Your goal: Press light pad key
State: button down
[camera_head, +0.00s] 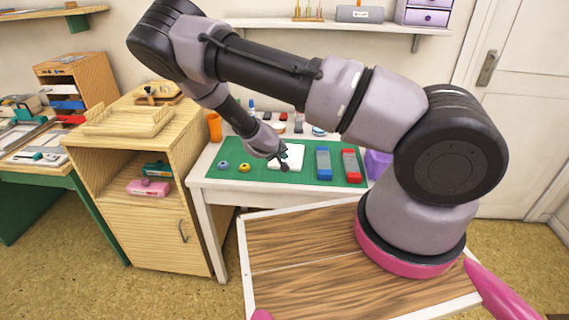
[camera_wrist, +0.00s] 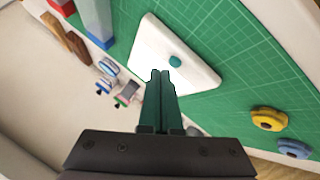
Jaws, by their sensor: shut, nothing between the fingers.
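The light pad (camera_wrist: 150,50) is a white square slab lying on the green cutting mat in the wrist view. A small round teal key (camera_wrist: 175,61) sits on its face towards one edge. In the head view the pad (camera_head: 293,152) is partly hidden by my gripper (camera_head: 284,166). My gripper (camera_wrist: 160,75) is shut and empty, with its dark fingers together. In the wrist view its tips overlap the pad close beside the key. I cannot tell whether the tips touch the pad.
On the green mat (camera_head: 255,175) lie a blue box (camera_head: 323,164), a red box (camera_head: 351,166), and blue and yellow round rolls (camera_wrist: 268,118) at the other side. Several stamps (camera_wrist: 128,93) stand along the mat's back edge. A wooden cabinet (camera_head: 150,215) stands left of the white table.

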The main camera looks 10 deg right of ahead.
jog(key=shift+r, duration=3)
jog(key=s+r+m+g+y, duration=0.1)
jog(key=s+r+m+y, duration=0.3)
jog(key=r, duration=1.1)
jog(key=s+r+m+g+y, duration=0.2)
jog(key=s+r+y, duration=0.3)
jog(key=r, duration=1)
jog(key=s+d+r+t, duration=0.1)
jog(key=s+d+r, duration=0.2)
jog(key=s+r, duration=0.4)
jog(key=s+d+r+t+h, duration=0.1)
jog(key=s+d+r, duration=0.2)
jog(key=s+r, duration=0.5)
jog(key=s, duration=0.5)
jog(key=shift+d+t+h, duration=0.15)
jog(key=shift+t+h, duration=0.15)
jog(key=shift+t, duration=0.1)
